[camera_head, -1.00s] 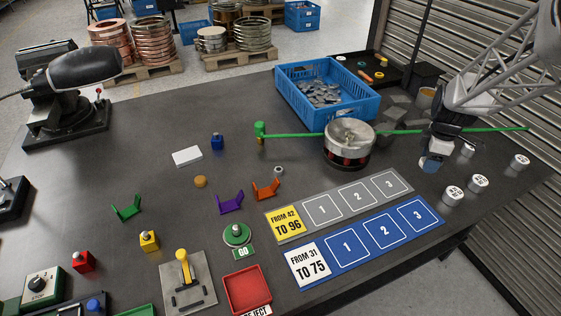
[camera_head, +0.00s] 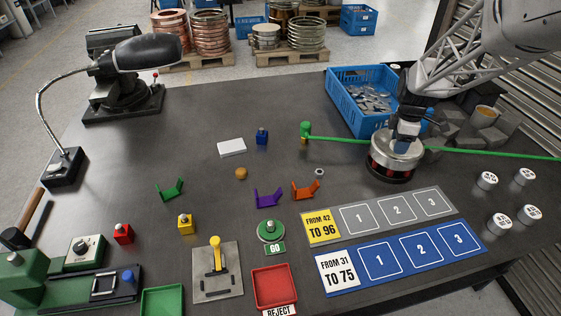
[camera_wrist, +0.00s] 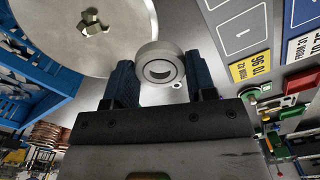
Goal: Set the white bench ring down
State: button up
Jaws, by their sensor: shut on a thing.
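The white bench ring (camera_wrist: 149,53) shows in the wrist view as a thick pale ring with a dark centre. It sits between the two dark blue fingers of my gripper (camera_wrist: 159,78), which is shut on it. In the head view my gripper (camera_head: 404,139) points down in front of or over the silver round-topped drum (camera_head: 386,157); the exact gap to its top cannot be told. The ring cannot be picked out clearly there. The drum's top, with a bolt-like piece on it, fills the upper left of the wrist view.
A blue crate (camera_head: 349,113) of metal pieces stands behind the drum. A green rod (camera_head: 468,152) runs across beside the gripper. Several white labelled cylinders (camera_head: 487,180) stand at the right. Numbered grey (camera_head: 458,203) and blue (camera_head: 483,250) strips lie in front.

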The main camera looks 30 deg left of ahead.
jog(key=s+a+n, duration=0.3)
jog(key=a, duration=1.6)
jog(key=n, duration=0.2)
send_over(279, 161)
jog(key=shift+a+f, duration=0.1)
jog(key=shift+f, duration=2.65)
jog(key=shift+f, duration=3.1)
jog(key=shift+f, duration=1.9)
jog(key=shift+f, duration=0.1)
